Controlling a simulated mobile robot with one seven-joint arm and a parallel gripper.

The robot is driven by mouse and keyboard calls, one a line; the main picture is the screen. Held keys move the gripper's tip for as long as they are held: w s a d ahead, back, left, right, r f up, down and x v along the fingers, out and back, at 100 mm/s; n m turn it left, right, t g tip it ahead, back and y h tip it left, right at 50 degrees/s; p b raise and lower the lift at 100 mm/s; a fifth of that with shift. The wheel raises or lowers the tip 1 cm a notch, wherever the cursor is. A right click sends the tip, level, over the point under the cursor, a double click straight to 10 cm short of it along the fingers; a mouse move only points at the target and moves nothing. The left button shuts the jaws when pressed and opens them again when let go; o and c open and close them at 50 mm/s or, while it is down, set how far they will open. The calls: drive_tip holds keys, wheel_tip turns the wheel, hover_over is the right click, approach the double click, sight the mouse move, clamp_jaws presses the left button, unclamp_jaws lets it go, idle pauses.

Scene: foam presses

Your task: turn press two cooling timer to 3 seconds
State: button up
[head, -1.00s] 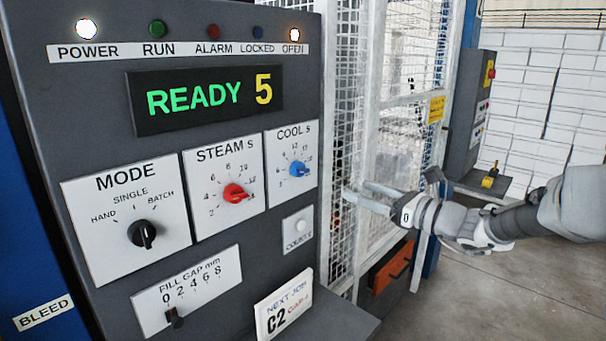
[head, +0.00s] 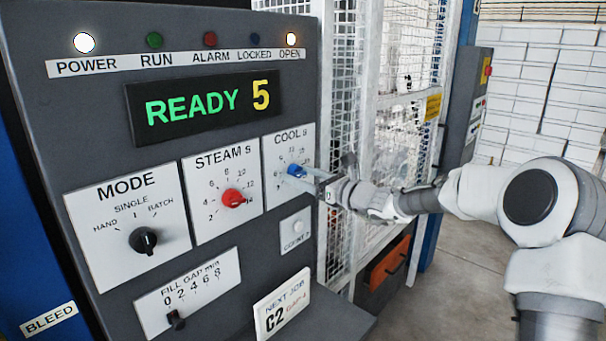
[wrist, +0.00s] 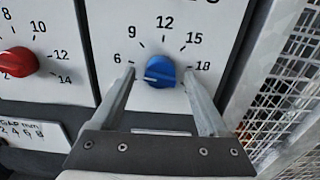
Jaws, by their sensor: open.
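The blue cooling knob (head: 297,170) sits on the white "COOL s" plate (head: 281,194) at the right of the grey press panel. In the wrist view the blue knob (wrist: 160,71) lies ahead between my finger tips, with marks 6, 9, 12, 15 and 18 around it. Its grip bar lies tilted; I cannot tell exactly which mark it points at. My gripper (wrist: 158,77) is open, one finger on each side of the knob, with gaps showing. In the head view my gripper (head: 313,174) reaches the knob from the right.
The red steam knob (head: 233,198) is close on the left, and the black mode knob (head: 143,239) is farther left. A round button (head: 298,226) is below. The display (head: 206,107) reads READY 5. A white mesh guard (head: 340,120) stands just right of the panel.

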clamp_jaws()
idle(0.4)
drive_tip(key=shift+f+b, duration=0.1)
drive_tip(key=shift+b, duration=0.5)
drive_tip(key=shift+n+b, duration=4)
drive_tip(key=shift+b, duration=2.6)
